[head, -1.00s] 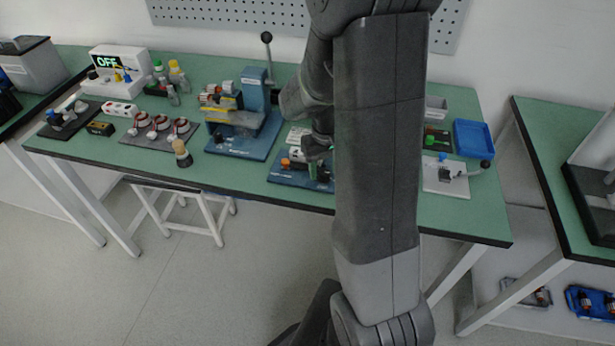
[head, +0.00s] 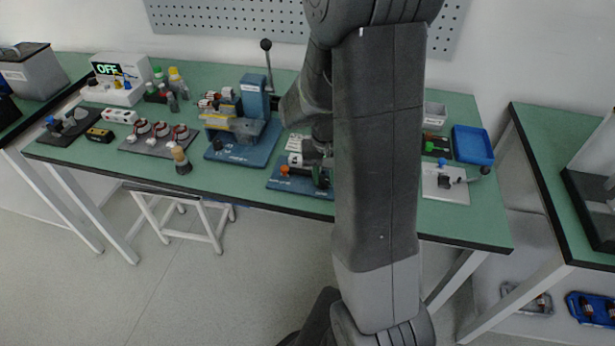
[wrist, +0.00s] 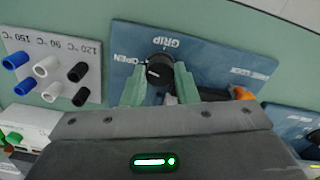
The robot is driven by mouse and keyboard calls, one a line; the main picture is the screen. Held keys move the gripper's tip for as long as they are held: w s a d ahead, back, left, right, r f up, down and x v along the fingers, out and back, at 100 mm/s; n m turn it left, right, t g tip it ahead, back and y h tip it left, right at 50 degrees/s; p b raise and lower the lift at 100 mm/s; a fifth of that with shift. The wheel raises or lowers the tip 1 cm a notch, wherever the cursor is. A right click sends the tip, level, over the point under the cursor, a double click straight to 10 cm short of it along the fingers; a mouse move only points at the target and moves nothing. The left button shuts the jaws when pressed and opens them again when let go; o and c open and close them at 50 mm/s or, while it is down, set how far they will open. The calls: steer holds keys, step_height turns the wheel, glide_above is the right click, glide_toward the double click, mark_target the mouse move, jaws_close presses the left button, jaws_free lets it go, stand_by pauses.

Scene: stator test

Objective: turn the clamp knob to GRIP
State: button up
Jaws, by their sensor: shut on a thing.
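The clamp knob (wrist: 160,69) is round and black with a short white mark. In the wrist view it sits on a blue plate (wrist: 128,50) between my gripper's two green fingertips (wrist: 160,80), which are shut on its sides. The word OPEN is printed left of the knob and GRIP above it, upside down in this view. The white mark lies on the knob's left part, nearer the OPEN side than GRIP. In the head view my gripper (head: 318,158) is over the blue fixture plate (head: 290,184); my arm hides the knob there.
An orange-ended part (wrist: 242,93) lies right of the knob. A grey panel (wrist: 50,66) with blue, white and black pegs is on the left. In the head view a blue press (head: 252,100) with a lever stands left of my arm, and a blue tray (head: 472,146) stands right.

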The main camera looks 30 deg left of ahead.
mark_target(324, 179)
steer(key=m, duration=1)
steer(key=o, duration=0.7)
steer(key=shift+o, duration=0.2)
steer(key=shift+r, duration=0.25)
step_height(324, 179, up, 6)
steer(key=p, duration=0.5)
steer(key=shift+f, duration=0.2)
